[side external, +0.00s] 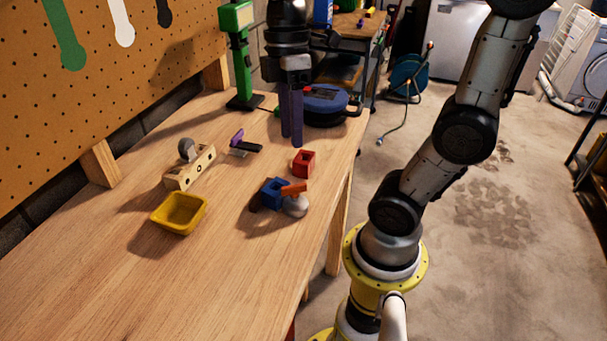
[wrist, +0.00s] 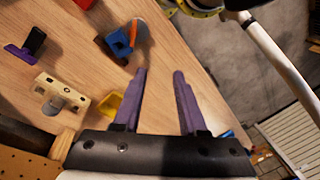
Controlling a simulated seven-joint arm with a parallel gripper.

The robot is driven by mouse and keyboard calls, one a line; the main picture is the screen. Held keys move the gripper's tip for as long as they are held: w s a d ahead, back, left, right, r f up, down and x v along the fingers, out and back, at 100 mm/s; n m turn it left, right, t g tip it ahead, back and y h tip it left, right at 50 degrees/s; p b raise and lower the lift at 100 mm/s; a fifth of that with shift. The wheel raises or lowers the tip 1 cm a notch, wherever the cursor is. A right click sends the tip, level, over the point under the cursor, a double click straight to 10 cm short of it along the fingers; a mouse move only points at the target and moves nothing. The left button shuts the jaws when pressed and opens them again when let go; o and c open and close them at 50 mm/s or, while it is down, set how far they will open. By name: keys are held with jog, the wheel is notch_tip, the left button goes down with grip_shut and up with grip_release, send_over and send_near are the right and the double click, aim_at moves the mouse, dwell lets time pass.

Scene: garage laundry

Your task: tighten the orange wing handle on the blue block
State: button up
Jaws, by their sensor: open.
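A blue block (side external: 272,192) sits on the wooden workbench near its right edge, with an orange wing handle (side external: 294,188) on its side toward the right. A round grey piece (side external: 295,206) is close against them. In the wrist view the blue block (wrist: 119,43) and the orange handle (wrist: 139,34) are at the top, beyond my fingertips. My gripper (side external: 291,142) points down above the bench, farther back than the block and apart from it. In the wrist view my gripper (wrist: 160,72) has two purple fingers spread apart with nothing between them.
A red open box (side external: 303,162) stands just behind the block. A yellow bin (side external: 180,213), a wooden piece with holes (side external: 190,168) and a purple-and-black item (side external: 243,146) lie to the left. A green stand (side external: 238,55) and a round dark blue device (side external: 318,102) are behind. The front bench is clear.

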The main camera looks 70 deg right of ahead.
jog(key=s+d+f+n+t+y, duration=0.1)
jog(key=s+d+n+t+y, duration=0.1)
jog(key=d, duration=0.1)
jog(key=m+t+h, duration=0.1)
jog(key=m+t, duration=0.2)
jog(key=m, duration=0.1)
send_near(301, 184)
jog(key=x, duration=0.8)
jog(key=shift+w+a+f, duration=0.1)
jog(key=shift+f, duration=0.2)
jog(key=shift+c, duration=0.3)
grip_shut()
